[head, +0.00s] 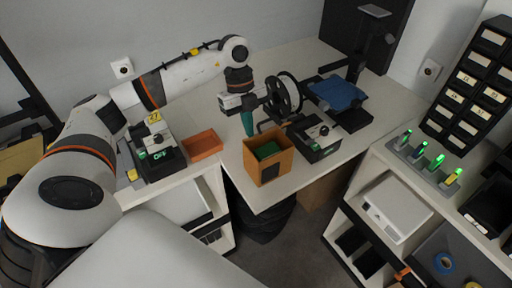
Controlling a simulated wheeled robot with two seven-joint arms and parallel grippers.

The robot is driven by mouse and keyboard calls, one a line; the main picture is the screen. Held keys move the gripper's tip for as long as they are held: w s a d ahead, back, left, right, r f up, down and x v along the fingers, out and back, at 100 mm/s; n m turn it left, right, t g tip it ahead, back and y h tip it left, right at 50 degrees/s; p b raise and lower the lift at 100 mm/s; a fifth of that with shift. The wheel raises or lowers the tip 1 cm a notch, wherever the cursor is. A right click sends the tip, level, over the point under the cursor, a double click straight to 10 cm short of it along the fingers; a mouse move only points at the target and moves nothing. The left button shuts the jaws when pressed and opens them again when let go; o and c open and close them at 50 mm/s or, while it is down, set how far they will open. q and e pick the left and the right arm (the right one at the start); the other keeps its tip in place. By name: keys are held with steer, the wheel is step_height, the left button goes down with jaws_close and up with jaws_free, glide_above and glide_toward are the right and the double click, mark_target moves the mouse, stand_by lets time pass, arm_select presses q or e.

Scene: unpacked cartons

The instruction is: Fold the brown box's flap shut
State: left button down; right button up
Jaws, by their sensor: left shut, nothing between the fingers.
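The brown box (257,173) stands on the near corner of the white table. Its top is open, and a green item (267,150) shows inside. Which edge the flap hangs from is hard to make out at this size. My left arm reaches in from the left, and my left gripper (248,130) points down at the box's far left edge. Its teal fingers are shut with nothing held. Whether the fingertips touch the box cannot be told. My right gripper is not in view.
A black spool (283,96) stands just behind the box. A dark device (316,141) sits close on its right. A shallow orange tray (204,145) lies to the left, beside another device (160,160). The far middle of the white table (291,61) is clear.

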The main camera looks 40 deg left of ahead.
arm_select(q)
steer(key=shift+s+d+f+b, duration=0.2)
steer(key=shift+s+d+f, duration=0.1)
steer(key=shift+d+f, duration=0.35)
steer(key=shift+s+d+f+b, duration=0.15)
steer(key=shift+s+d+f, duration=0.15)
steer(key=shift+d+f, duration=0.3)
steer(key=r+p, duration=0.8)
steer(key=r, duration=0.2)
steer(key=shift+d+r, duration=0.15)
steer(key=shift+d, duration=0.05)
steer(key=shift+s, duration=0.1)
